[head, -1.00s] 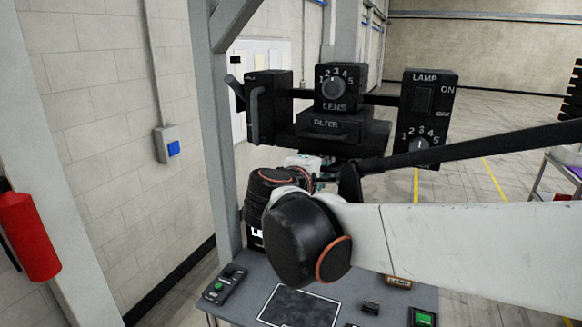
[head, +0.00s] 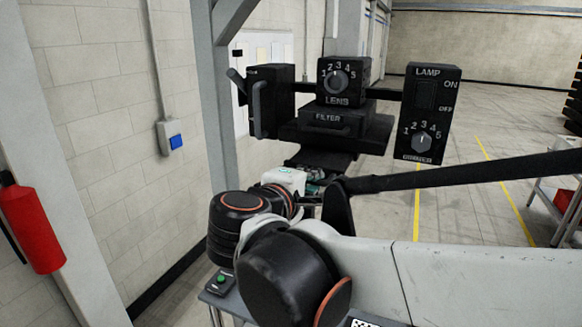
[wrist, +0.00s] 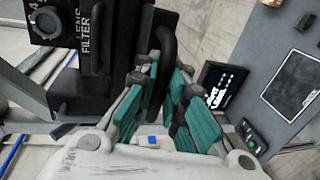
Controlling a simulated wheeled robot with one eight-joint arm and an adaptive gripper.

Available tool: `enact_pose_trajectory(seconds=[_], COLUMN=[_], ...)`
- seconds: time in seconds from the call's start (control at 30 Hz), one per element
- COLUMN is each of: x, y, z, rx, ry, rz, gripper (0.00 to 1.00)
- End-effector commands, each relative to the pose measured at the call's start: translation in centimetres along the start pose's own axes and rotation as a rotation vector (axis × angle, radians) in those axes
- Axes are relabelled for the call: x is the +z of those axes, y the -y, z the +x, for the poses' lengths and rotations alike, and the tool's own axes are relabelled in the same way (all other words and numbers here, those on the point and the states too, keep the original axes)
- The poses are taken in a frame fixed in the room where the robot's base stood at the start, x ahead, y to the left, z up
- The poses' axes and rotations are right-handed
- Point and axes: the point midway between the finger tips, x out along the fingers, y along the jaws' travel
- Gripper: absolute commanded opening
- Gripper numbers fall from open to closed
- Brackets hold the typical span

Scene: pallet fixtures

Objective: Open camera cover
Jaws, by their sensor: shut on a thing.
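The black camera unit (head: 336,115) hangs ahead of me, with a LENS knob and a FILTER drawer on its front. A black plate (head: 325,160) shows below it, partly hidden by my arm. In the wrist view, a black curved handle (wrist: 168,42) stands beside the FILTER part (wrist: 82,45). My gripper (wrist: 163,72), with teal finger pads, is shut on this handle. In the head view, my gripper (head: 316,184) is just under the unit, mostly hidden behind my wrist. I cannot clearly tell which panel is the cover.
A LAMP box (head: 432,113) is at the unit's right and a box with levers (head: 270,100) at its left. A grey post (head: 224,110) stands close left. A table (wrist: 285,25) with a dark screen (wrist: 222,88) lies below. A red extinguisher (head: 30,230) is far left.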

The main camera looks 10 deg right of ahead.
Motion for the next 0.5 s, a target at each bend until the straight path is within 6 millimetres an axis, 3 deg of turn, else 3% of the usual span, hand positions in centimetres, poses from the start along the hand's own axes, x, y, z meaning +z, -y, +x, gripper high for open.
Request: enact_pose_trajectory(seconds=[0.2, 0.5], x=[-0.1, 0.0], y=[0.6, 0.7], z=[-3.2, -3.9], rx=[0.001, 0.002], ry=[-0.004, -0.001], rz=[-0.001, 0.0], gripper=[0.0, 0.0])
